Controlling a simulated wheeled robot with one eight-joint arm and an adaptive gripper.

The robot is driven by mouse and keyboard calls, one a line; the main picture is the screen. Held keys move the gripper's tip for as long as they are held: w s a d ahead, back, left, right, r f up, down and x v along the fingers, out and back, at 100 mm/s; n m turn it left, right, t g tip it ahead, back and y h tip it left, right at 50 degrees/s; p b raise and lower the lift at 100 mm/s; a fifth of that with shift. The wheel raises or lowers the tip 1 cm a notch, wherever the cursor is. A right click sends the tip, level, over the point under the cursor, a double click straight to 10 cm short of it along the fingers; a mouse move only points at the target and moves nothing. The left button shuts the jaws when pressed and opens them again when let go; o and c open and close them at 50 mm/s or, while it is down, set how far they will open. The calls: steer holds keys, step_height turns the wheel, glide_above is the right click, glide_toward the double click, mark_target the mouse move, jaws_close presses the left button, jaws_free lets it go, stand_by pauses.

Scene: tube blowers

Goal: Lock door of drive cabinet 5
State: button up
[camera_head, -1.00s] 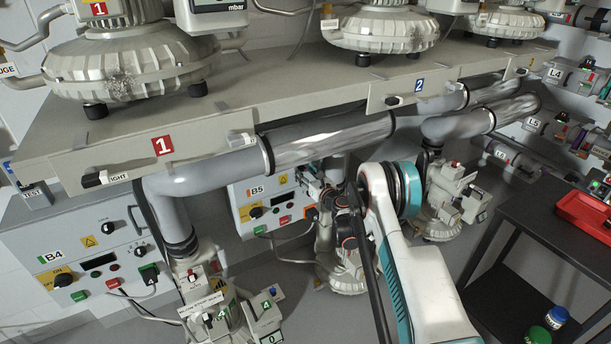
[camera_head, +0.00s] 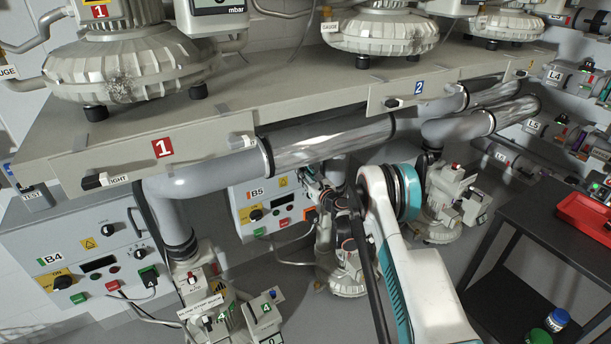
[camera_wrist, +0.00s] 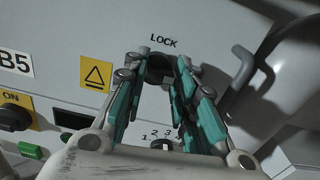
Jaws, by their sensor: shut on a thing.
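Drive cabinet 5 (camera_head: 243,207) is the light grey box labelled B5, under the pipe in the head view. It also fills the wrist view, with its B5 label (camera_wrist: 15,64) at the left. A dark lock knob (camera_wrist: 160,68) sits below the word LOCK. My gripper (camera_wrist: 160,76) has its teal fingers on either side of this knob and is shut on it. The fingers hide much of the knob, so I cannot tell its turn angle. In the head view my arm covers the gripper and the cabinet's right part.
A grey handle (camera_wrist: 238,75) stands out right of the lock, beside a rounded grey body. A numbered dial (camera_wrist: 162,144) lies below. The large pipe (camera_head: 330,143) runs above my arm. Drive cabinet B4 (camera_head: 50,240) stands left, and a dark table (camera_head: 545,220) right.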

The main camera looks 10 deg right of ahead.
steer(key=shift+s+a+n, duration=0.1)
steer(key=shift+a+n, duration=0.05)
steer(key=shift+n, duration=2.7)
steer(key=shift+a+n, duration=0.1)
steer(key=shift+n, duration=2.8)
steer(key=shift+s+a+n, duration=0.1)
steer(key=shift+a+n, duration=0.05)
steer(key=shift+n, duration=2.7)
steer(key=o, duration=1.1)
steer(key=shift+w, duration=0.1)
steer(key=shift+c, duration=0.2)
steer(key=v, duration=1.2)
